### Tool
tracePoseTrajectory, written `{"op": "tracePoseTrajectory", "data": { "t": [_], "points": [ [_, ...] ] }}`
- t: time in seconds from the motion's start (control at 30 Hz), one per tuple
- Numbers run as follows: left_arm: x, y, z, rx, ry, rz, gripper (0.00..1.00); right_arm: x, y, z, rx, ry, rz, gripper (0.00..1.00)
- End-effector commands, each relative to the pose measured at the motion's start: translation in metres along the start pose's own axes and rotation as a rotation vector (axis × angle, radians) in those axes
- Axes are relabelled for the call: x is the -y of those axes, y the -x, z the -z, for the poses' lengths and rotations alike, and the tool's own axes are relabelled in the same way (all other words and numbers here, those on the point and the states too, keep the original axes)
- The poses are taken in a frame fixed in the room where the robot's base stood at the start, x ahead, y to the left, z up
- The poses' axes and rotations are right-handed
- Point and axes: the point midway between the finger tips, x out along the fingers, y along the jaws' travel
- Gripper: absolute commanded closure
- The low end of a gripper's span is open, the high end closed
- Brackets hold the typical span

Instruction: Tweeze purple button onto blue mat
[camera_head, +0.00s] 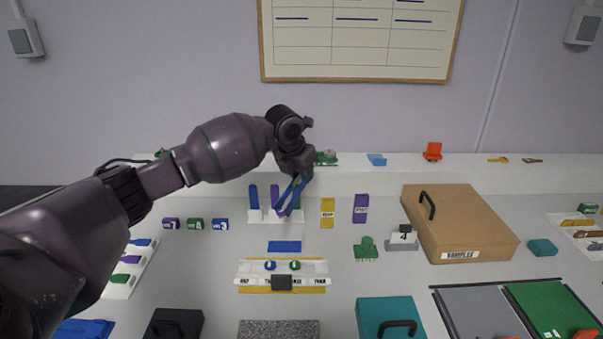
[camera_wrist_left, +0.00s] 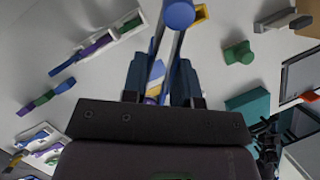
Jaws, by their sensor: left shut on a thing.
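My left gripper (camera_head: 300,172) is shut on blue tweezers (camera_head: 291,197) and holds them slanting down in front of the white rack. In the left wrist view the tweezers (camera_wrist_left: 178,42) stick out between the fingers, and a round blue shape lies at their far end. A small blue flat piece (camera_head: 284,246), which may be the blue mat, lies on the table below the rack. A white tray (camera_head: 250,283) in front of it carries a blue and a green round button. My right gripper is not in view.
The white rack (camera_head: 262,217) holds upright blue, purple and green pieces. Yellow and purple boxes stand right of it. A green stamp-like piece (camera_head: 366,247) and a brown case (camera_head: 459,225) are further right. Small labelled boxes (camera_head: 195,224) sit left.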

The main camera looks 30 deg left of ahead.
Motion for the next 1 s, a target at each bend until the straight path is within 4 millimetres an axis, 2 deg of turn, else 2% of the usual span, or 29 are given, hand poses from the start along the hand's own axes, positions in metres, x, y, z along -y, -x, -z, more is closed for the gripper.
{"op": "tracePoseTrajectory", "data": {
  "t": [0.37,0.5,1.0],
  "points": [
    [0.000,-0.016,0.007,-0.003,0.000,0.000,1.00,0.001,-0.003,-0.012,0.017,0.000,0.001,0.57],
    [-0.001,-0.028,0.012,-0.004,0.001,-0.001,1.00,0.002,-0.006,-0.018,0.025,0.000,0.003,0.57],
    [-0.002,-0.072,0.031,-0.005,0.002,-0.001,1.00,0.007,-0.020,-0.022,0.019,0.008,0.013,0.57]
  ]
}}
